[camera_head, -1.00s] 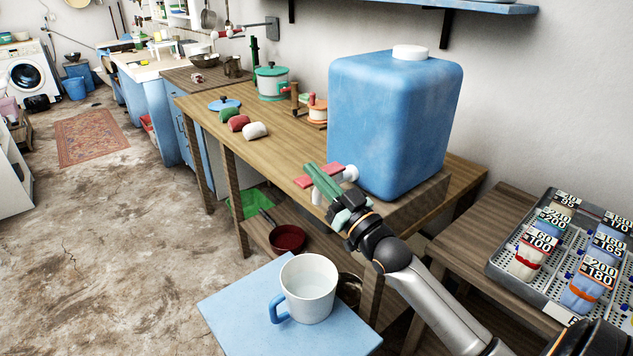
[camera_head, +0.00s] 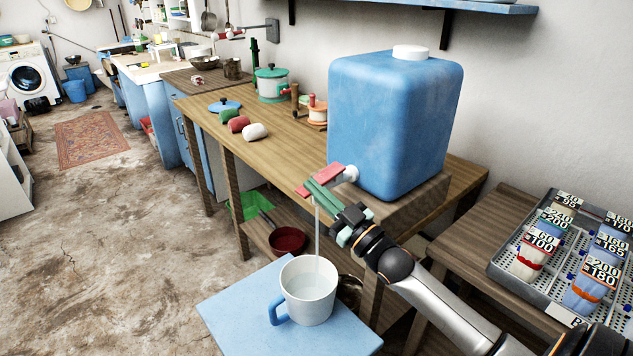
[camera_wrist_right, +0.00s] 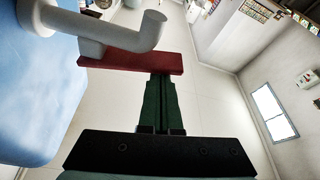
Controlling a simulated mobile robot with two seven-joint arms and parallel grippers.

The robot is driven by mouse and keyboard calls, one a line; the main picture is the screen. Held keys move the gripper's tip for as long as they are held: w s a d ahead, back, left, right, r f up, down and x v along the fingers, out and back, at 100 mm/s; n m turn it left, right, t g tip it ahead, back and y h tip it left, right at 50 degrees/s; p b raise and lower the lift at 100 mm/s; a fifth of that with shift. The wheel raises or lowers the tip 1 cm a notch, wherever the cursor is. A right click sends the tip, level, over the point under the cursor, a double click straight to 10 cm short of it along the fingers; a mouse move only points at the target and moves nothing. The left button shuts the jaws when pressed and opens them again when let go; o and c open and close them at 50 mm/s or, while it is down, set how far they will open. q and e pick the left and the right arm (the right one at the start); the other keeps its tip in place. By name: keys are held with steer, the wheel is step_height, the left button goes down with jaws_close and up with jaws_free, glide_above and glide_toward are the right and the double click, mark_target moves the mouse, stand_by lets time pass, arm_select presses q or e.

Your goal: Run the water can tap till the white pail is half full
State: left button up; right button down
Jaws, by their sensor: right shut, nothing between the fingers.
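The blue water can (camera_head: 392,120) with a white cap stands on a raised wooden block at the table's right end. Its white tap spout (camera_head: 348,174) carries a red lever (camera_head: 322,179); both also show in the right wrist view, the lever (camera_wrist_right: 130,64) beside the spout (camera_wrist_right: 130,30). My right gripper (camera_head: 312,190) is shut and empty, its green fingertips against or very near the lever. A thin stream of water (camera_head: 317,235) falls into the white pail (camera_head: 309,291), which has a blue handle and stands upright. Some water shows inside; its exact level is hard to read. My left gripper is out of view.
The pail stands on a light blue stool (camera_head: 240,318). Red, green and white rolls (camera_head: 255,131) and a lidded pot (camera_head: 271,84) are on the table. A red pan (camera_head: 288,240) lies below. A grey tray of labelled containers (camera_head: 530,292) is at right.

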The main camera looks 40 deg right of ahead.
arm_select(q)
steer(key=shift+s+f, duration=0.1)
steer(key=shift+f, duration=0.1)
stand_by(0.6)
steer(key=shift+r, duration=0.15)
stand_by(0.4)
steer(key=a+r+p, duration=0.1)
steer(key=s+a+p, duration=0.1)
steer(key=p, duration=0.1)
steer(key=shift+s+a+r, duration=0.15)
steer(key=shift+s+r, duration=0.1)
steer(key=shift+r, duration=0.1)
arm_select(e)
steer(key=s, duration=0.9)
steer(key=shift+s+d+r, duration=0.2)
steer(key=shift+d+r, duration=0.05)
steer(key=shift+r, duration=0.1)
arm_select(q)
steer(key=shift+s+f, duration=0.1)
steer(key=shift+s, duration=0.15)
